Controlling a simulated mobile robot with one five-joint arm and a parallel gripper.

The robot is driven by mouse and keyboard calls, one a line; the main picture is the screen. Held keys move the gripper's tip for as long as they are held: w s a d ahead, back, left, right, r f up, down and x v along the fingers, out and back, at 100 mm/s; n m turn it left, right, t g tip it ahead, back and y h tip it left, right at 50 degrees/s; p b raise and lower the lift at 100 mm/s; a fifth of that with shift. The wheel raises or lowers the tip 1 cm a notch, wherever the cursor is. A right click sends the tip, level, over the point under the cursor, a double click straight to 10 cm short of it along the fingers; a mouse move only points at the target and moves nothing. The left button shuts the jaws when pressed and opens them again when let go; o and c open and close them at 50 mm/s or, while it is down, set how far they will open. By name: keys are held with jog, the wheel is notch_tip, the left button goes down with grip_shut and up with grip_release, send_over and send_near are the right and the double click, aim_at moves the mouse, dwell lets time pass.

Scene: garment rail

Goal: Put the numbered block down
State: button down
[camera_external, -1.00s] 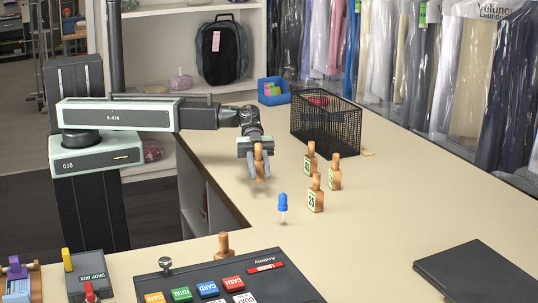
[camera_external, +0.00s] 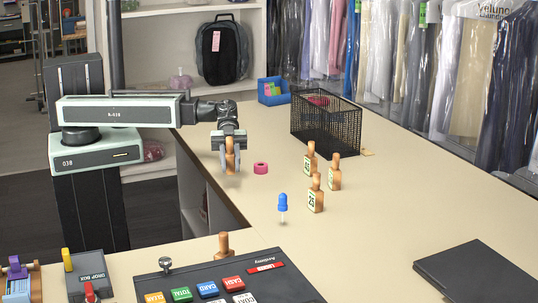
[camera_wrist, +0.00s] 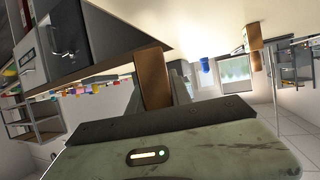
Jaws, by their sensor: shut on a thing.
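My gripper (camera_external: 229,160) is shut on a brown wooden block (camera_external: 231,150) with a knobbed top, near the left edge of the counter (camera_external: 400,210). The held block also shows as a brown shape in the wrist view (camera_wrist: 152,80). No number can be read on it from here, and I cannot tell whether its bottom touches the counter. To the right stand similar blocks with green-edged tags: one numbered 25 (camera_external: 316,196), one behind it (camera_external: 310,160) and one at the right (camera_external: 335,173).
A pink ring-like item (camera_external: 261,168) lies just right of my gripper. A blue-topped pin (camera_external: 283,205) stands nearer the front. A black mesh basket (camera_external: 325,125) and a blue bin (camera_external: 273,90) are farther back. A cash register (camera_external: 225,282) and a dark folder (camera_external: 480,278) are in front.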

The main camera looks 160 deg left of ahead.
jog(key=w+d+m+g+h, duration=0.1)
jog(key=w+d+m+h, duration=0.1)
jog(key=w+d, duration=0.5)
jog(key=w+d+m+g+h, duration=0.2)
jog(key=w+d, duration=0.6)
jog(key=d, duration=0.7)
jog(key=shift+w+d+r+m+h, duration=0.2)
jog(key=shift+d+m+h, duration=0.1)
jog(key=shift+m+h, duration=0.5)
jog(key=b, duration=0.1)
send_over(204, 254)
jog(key=shift+s+f, duration=0.3)
jog(key=shift+f, duration=0.45)
jog(key=f+b, duration=0.2)
jog(key=b, duration=0.1)
jog(key=f+b, duration=0.1)
jog(key=f, duration=0.1)
jog(key=shift+w+a, duration=0.1)
jog(key=shift+w, duration=0.25)
jog(key=shift+r, duration=0.2)
jog(key=shift+f, duration=0.25)
jog(key=c, duration=1.2)
grip_release()
jog(key=shift+r, duration=0.1)
